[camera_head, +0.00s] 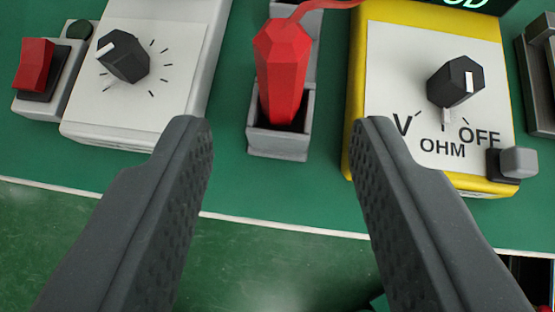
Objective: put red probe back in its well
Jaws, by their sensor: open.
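The red probe (282,70) stands upright in a small grey well (279,142) at the top centre of the view. Its lower end is inside the well, hidden by the well's walls. A red lead runs from its top to the upper right. My gripper (278,130) is open and empty. Its two dark grey fingers reach up from below, one on each side of the well in the picture, and do not touch the probe.
A white panel with a black knob (124,56) and a red rocker switch (35,65) is at left. A yellow meter (358,95) with a black dial (455,82) and a grey side button (518,162) is at right. Green board (270,185) in front is clear.

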